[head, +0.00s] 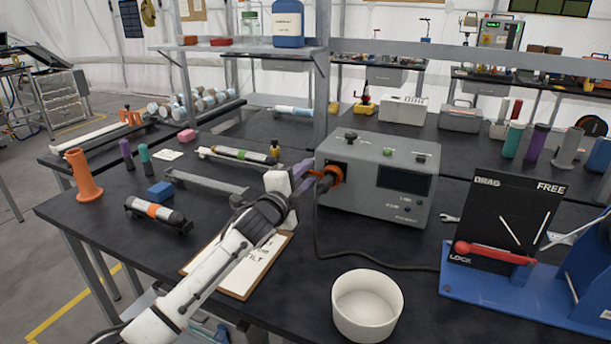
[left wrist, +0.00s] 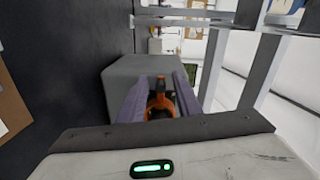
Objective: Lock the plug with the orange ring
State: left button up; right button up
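The orange ring (head: 331,176) sits around the plug on the left face of the grey box (head: 398,207). A dark cable hangs from the plug and runs right across the bench. My left gripper (head: 303,174) is at the ring, its purple fingers pointing towards the box. In the left wrist view, the orange ring (left wrist: 157,113) and dark plug lie between the two fingers (left wrist: 160,100). The fingers are apart, one on each side; I cannot tell whether they press on the ring. The fingers partly hide the ring. My right gripper is not in view.
A white bowl (head: 367,306) stands at the bench's front. A clipboard (head: 238,268) lies under my left arm. A blue stand with a black panel and red lever (head: 494,254) is on the right. A shelf post (head: 321,100) rises behind the gripper.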

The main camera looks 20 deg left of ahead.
pick_arm(q)
jog(key=s, duration=1)
jog(key=shift+s+a+r, duration=0.15)
jog(key=shift+a+r, duration=0.05)
dwell(0.5)
